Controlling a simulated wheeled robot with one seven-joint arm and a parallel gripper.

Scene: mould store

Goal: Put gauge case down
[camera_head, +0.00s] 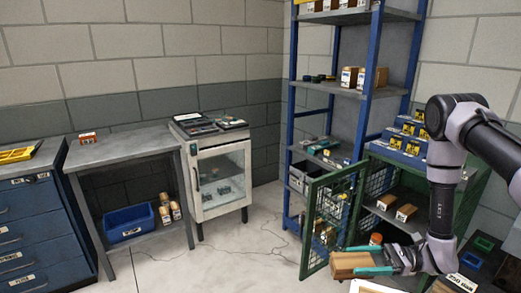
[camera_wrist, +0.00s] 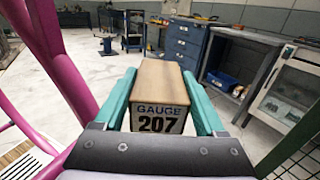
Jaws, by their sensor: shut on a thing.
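The gauge case (camera_wrist: 160,82) is a light wooden block with a white label reading "GAUGE 207" on the side facing the wrist camera. My gripper (camera_wrist: 164,100) is shut on it, with one teal finger along each side. In the head view my gripper (camera_head: 375,262) holds the case (camera_head: 347,264) at the lower right, in front of the open green mesh door. The case is in the air over the floor in the wrist view. Whatever lies directly under it is hidden.
A green mesh cabinet (camera_head: 445,172) holds wooden cases (camera_head: 406,212) inside; its door (camera_head: 326,215) stands open. A blue shelf rack (camera_head: 372,75), a glass-fronted cabinet (camera_head: 219,175) and a grey table (camera_head: 120,152), bare except for a small orange box, stand behind. Open floor (camera_head: 240,250) lies left of my gripper.

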